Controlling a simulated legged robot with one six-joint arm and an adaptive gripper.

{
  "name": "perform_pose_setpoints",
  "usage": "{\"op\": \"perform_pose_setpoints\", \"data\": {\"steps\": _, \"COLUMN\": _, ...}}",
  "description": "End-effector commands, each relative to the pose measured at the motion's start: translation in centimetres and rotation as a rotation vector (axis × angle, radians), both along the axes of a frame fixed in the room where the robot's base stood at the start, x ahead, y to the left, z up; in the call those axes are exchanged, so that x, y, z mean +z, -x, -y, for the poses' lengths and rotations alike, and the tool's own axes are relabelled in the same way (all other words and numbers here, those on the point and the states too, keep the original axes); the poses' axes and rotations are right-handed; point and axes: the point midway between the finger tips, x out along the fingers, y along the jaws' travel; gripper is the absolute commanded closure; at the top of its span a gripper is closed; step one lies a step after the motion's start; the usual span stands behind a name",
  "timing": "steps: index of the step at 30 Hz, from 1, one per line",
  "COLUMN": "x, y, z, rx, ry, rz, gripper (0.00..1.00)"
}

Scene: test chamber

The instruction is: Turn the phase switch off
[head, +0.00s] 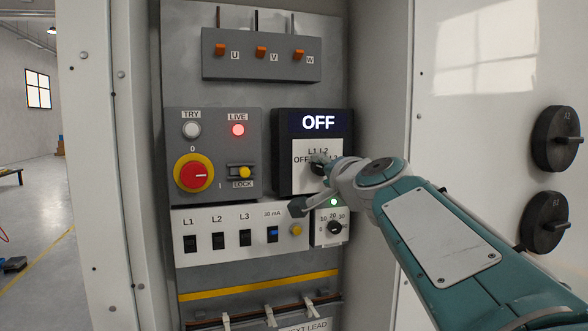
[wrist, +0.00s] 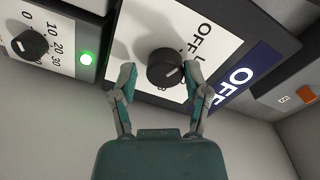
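The phase switch is a black rotary knob (wrist: 165,68) on a white plate marked OFF, L1, L2 and more (head: 305,178). Its lit display (head: 318,122) above reads OFF. My gripper (wrist: 160,85) is open, with one fingertip on each side of the knob. I cannot tell whether either fingertip touches it. In the head view my gripper (head: 318,172) and wrist partly hide the knob and plate.
Below is a small 0-30 dial (head: 334,227) with a green light. To the left are the red rotary handle (head: 194,174), the lit LIVE lamp (head: 238,130), and a row of breakers (head: 217,241). Orange-tipped U, V, W switches (head: 261,53) sit above. The cabinet's side wall (head: 380,80) is close on the right.

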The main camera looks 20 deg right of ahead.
Motion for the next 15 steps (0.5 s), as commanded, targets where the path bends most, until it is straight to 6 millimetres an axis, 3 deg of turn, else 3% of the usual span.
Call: {"op": "perform_pose_setpoints", "data": {"steps": 15, "x": 0.44, "y": 0.85, "z": 0.03, "rx": -0.004, "ry": -0.001, "rz": 0.009, "gripper": 0.19}}
